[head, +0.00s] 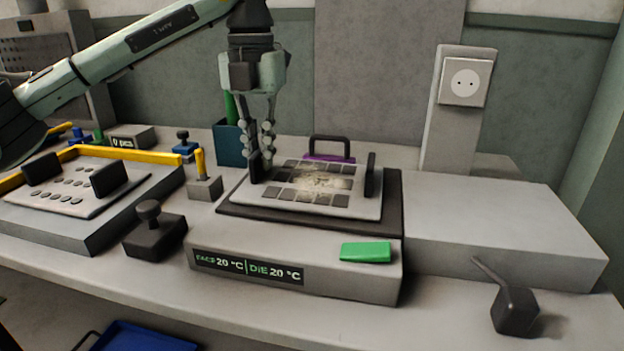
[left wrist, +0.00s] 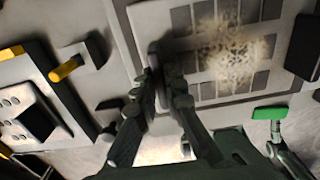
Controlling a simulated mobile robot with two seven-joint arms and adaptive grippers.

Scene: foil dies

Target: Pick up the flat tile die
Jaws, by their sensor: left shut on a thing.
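The flat tile die (head: 365,207) is a light plate with a grid of dark square tiles and a pale speckled patch across the middle. It lies on the dark bed of the low station, with a black upright handle (head: 371,174) at its right end. It also shows in the left wrist view (left wrist: 215,101). My left gripper (head: 262,168) points down at the die's left end, its fingers shut on the left black handle (left wrist: 153,55), which they partly cover. The die looks flat on the bed; I cannot tell any gap beneath. My right gripper is not clearly seen.
Another die (head: 75,205) with round dimples and black handles lies on a grey block at the left. A black knobbed stamp (head: 152,232) stands between the stations. The station display (head: 248,268) reads 20 °C twice. A green button (head: 366,252) sits in front; a grey block (head: 500,225) is right.

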